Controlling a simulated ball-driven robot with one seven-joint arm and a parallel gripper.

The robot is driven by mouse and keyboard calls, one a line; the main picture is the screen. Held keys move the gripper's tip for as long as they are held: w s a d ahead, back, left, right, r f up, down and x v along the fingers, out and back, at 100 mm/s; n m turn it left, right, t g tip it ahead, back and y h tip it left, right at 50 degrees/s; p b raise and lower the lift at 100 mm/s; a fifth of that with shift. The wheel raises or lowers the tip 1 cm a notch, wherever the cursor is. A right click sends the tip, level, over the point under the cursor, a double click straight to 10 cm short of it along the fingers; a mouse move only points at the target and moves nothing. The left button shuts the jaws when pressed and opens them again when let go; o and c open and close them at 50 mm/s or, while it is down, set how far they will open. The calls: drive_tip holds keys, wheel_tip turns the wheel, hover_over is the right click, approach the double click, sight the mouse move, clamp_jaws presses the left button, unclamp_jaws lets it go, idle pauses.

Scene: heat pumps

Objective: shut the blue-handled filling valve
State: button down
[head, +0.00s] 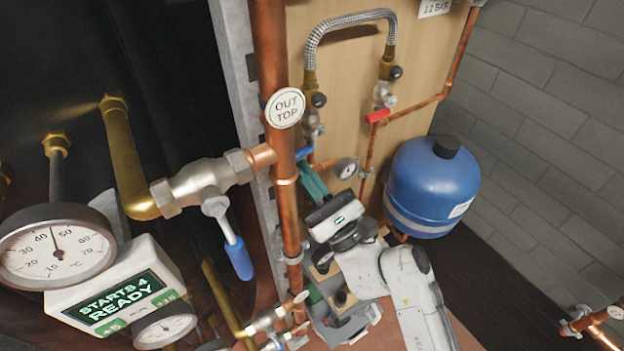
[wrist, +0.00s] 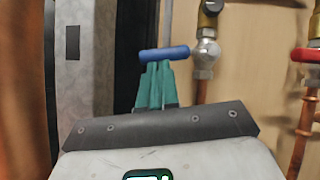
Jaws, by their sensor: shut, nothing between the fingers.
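The filling valve (head: 313,124) sits at the left lower end of the braided hose, and its body also shows in the wrist view (wrist: 206,50). Its blue handle (wrist: 164,53) sticks out to the left, across the vertical pipe line. My gripper (wrist: 154,66) has teal fingers, shut and empty. Their tips are right at the blue handle, below it in the wrist view; I cannot tell whether they touch. My gripper (head: 307,168) also shows in the head view.
A red-handled valve (head: 378,115) is at the hose's right end. A thick copper pipe (head: 279,60) stands left of my gripper. A larger blue-handled valve (head: 215,205) branches from it. A small gauge (head: 347,168) and a blue tank (head: 432,185) are to the right.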

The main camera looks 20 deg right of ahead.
drive_tip(key=shift+a+r, duration=0.35)
drive_tip(key=shift+r, duration=0.25)
drive_tip(key=shift+a+r, duration=0.1)
drive_tip(key=shift+r, duration=0.05)
